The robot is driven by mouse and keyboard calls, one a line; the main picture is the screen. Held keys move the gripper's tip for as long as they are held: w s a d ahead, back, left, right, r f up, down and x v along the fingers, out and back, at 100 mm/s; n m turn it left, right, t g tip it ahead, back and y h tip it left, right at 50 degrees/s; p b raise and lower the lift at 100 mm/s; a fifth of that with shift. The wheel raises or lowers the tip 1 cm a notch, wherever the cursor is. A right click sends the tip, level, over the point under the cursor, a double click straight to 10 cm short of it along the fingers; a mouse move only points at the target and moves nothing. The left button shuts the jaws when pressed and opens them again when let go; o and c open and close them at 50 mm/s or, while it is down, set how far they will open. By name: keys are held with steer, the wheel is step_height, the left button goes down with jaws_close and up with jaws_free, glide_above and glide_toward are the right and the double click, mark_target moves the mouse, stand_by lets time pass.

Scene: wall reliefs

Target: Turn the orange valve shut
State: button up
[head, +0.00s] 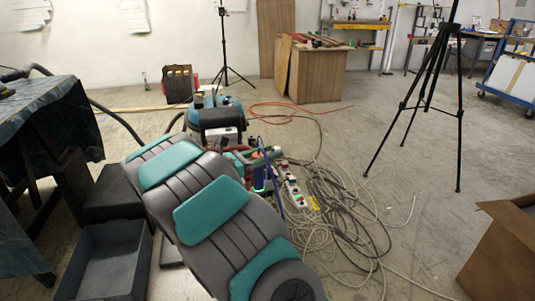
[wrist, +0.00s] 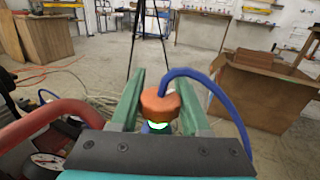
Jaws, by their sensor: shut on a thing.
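The orange valve (wrist: 160,101) shows in the middle of the wrist view as a rounded orange knob. A green glow shows just below it. My gripper (wrist: 159,106) has its two green fingers on either side of the knob and is shut on it. A blue hose (wrist: 215,88) arches from the knob to the right. In the head view my gripper (head: 262,162) is at the end of my grey and teal arm, beside a blue part with a green glow. The arm and gripper mostly hide the valve there.
A red pipe (wrist: 42,122) and a round gauge (wrist: 50,165) are close at left in the wrist view. Tangled cables (head: 340,215) and a power strip (head: 292,186) lie on the floor. A black tripod (head: 425,95) and a cardboard box (head: 505,250) stand right.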

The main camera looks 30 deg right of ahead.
jaws_close()
steer(key=shift+w+r+n+t, duration=0.1)
steer(key=shift+n+t, duration=0.3)
steer(key=shift+t, duration=0.2)
steer(key=shift+w+n+t+y+b, duration=0.2)
steer(key=shift+n+t+y+b, duration=0.4)
steer(key=shift+n+t, duration=0.8)
steer(key=t+b, duration=0.1)
steer(key=b, duration=0.1)
steer(key=n+t+y+b, duration=0.1)
steer(key=t+b, duration=0.1)
steer(key=n+t+y+b, duration=0.1)
steer(key=t, duration=0.1)
steer(key=shift+w+a+f+b, duration=0.2)
steer(key=shift+w+a+b, duration=0.05)
steer(key=shift+w+b, duration=0.15)
steer(key=shift+w+a+n+t+y+b, duration=0.1)
steer(key=shift+n+t+y+b, duration=0.3)
steer(key=shift+n+b, duration=0.15)
